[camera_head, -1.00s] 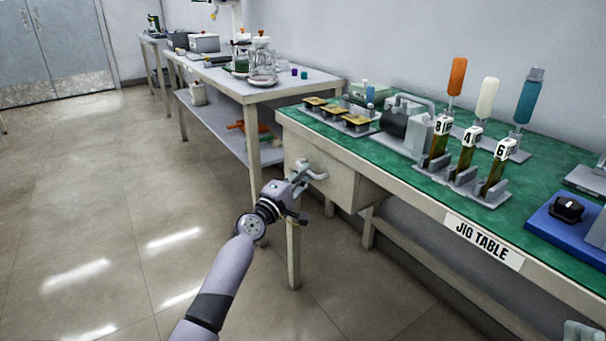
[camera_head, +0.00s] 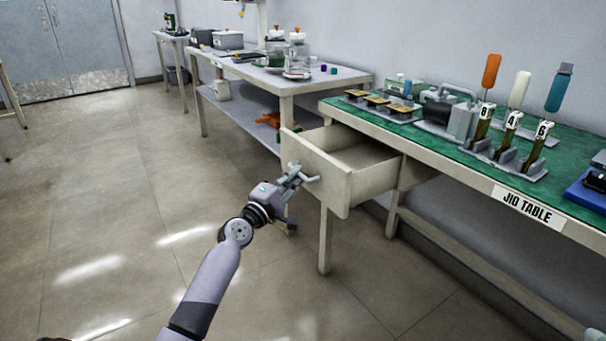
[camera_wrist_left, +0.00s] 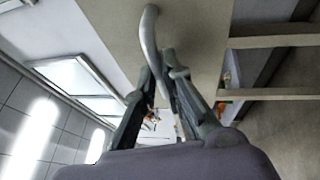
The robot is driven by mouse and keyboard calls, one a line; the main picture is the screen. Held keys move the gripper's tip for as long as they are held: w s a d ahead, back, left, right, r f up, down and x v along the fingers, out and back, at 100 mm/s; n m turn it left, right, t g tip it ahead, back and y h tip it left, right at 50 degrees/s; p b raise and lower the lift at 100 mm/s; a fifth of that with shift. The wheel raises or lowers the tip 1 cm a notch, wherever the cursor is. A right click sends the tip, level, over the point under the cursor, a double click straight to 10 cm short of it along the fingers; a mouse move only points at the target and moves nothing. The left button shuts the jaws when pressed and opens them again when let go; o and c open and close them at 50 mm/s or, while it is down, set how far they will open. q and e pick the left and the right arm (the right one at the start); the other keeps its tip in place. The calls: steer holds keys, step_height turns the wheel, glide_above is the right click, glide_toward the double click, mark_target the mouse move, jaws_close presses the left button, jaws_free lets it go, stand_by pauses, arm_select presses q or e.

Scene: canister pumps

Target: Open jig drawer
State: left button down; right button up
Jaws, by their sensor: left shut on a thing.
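The jig drawer (camera_head: 318,172) is a cream drawer under the left end of the green-topped jig table (camera_head: 448,148). It stands pulled out, and its inside shows from above. My left gripper (camera_head: 303,178) is shut on the grey bar handle (camera_head: 311,179) on the drawer's front. In the left wrist view the handle (camera_wrist_left: 148,38) curves down from the pale drawer front to the fingers of my left gripper (camera_wrist_left: 163,75). The fingers hide part of the handle.
On the jig table stand numbered holders (camera_head: 512,140) with coloured handles, a grey pump unit (camera_head: 448,112) and a blue tray (camera_head: 590,192). A second table (camera_head: 290,88) with jars stands behind the drawer. The floor to the left is clear.

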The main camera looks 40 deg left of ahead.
arm_select(q)
steer(key=shift+s+a, duration=0.25)
steer(key=shift+s, duration=0.3)
steer(key=shift+s+a, duration=0.2)
steer(key=shift+s, duration=0.35)
steer(key=c, duration=1.7)
jaws_free()
steer(key=shift+s, duration=0.1)
steer(key=s, duration=0.4)
steer(key=s+f, duration=0.1)
steer(key=s, duration=0.2)
steer(key=s+f, duration=0.1)
steer(key=s, duration=0.3)
steer(key=shift+s+f, duration=0.1)
steer(key=shift+s, duration=0.2)
steer(key=shift+d, duration=0.1)
